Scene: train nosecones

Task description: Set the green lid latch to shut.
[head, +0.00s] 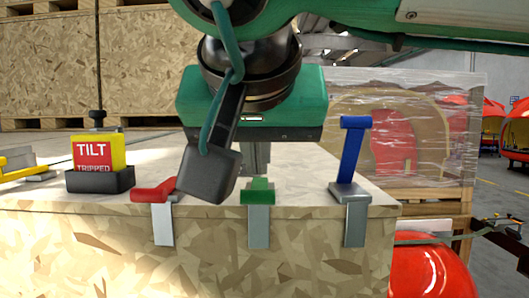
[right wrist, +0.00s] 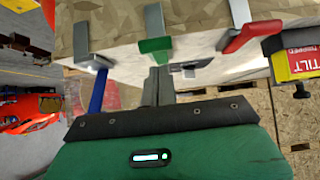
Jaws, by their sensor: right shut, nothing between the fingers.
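The green latch (head: 258,191) sits at the front top edge of the wooden crate, on a metal strap between a red and a blue latch. Its lever looks low against the lid, not upright; its exact angle is hard to tell. It also shows in the right wrist view (right wrist: 154,46). My right gripper (head: 256,172) points down just behind the green latch, with its fingers together and empty. In the right wrist view the fingers (right wrist: 159,72) end close to the green latch; whether they touch it I cannot tell. My left gripper is not in view.
The blue latch (head: 352,150) stands upright on the right. The red latch (head: 154,190) lies low on the left, partly behind a dark link of mine. A yellow and red TILT TRIPPED indicator (head: 97,155) stands at the lid's left. The wooden crate (head: 290,260) fills the front.

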